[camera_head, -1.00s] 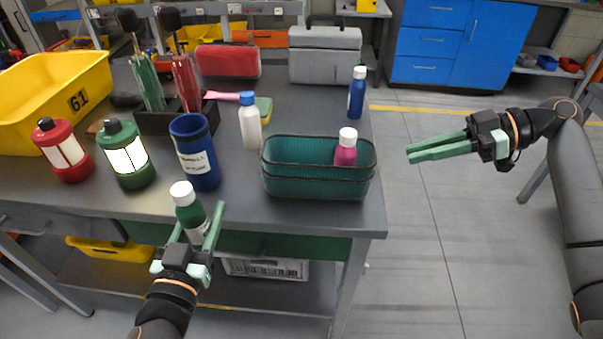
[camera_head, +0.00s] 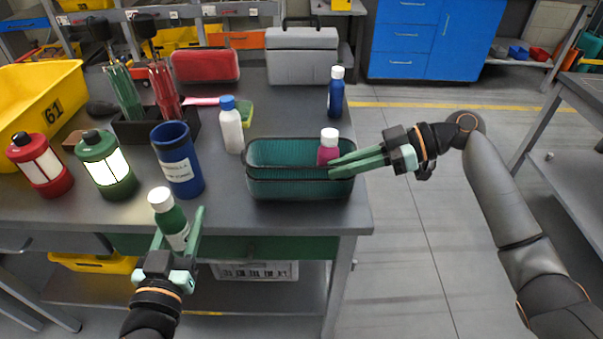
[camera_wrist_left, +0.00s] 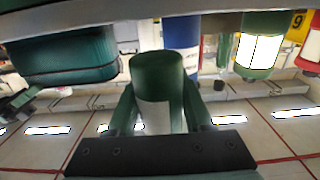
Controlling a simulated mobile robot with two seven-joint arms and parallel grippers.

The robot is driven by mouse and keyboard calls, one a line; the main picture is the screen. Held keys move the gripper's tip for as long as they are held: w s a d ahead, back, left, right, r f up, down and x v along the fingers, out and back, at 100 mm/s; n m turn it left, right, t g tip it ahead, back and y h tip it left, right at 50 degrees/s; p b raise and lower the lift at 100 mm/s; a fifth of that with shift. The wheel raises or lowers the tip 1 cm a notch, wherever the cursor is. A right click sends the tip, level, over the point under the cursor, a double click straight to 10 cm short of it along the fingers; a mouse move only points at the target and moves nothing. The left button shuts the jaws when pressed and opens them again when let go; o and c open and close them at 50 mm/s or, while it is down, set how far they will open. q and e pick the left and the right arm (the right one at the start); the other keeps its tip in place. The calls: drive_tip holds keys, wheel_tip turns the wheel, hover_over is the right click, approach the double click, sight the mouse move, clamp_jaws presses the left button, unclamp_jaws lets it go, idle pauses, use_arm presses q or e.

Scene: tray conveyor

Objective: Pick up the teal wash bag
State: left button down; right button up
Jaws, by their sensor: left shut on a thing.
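The teal wash bag (camera_head: 262,186) stands open-topped near the table's right front corner, with a pink bottle (camera_head: 327,150) with a white cap inside at its right end. It also shows at upper left in the left wrist view (camera_wrist_left: 62,58). My right gripper (camera_head: 331,170) is at the bag's right end, its two fingers slightly apart and overlapping the rim in the picture. I cannot tell whether they touch it. My left gripper (camera_head: 180,243) is shut on a green bottle (camera_head: 172,222) with a white cap at the table's front edge. The bottle fills its fingers in the left wrist view (camera_wrist_left: 157,82).
A blue cup (camera_head: 178,165), a white bottle (camera_head: 231,132) and a green lantern (camera_head: 108,170) stand left of the bag. A blue bottle (camera_head: 336,95) stands behind it. Open floor lies right of the table (camera_head: 352,215).

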drive_tip(key=shift+x, duration=0.8)
drive_tip(key=shift+c, duration=0.4)
clamp_jaws()
idle(0.3)
idle(0.3)
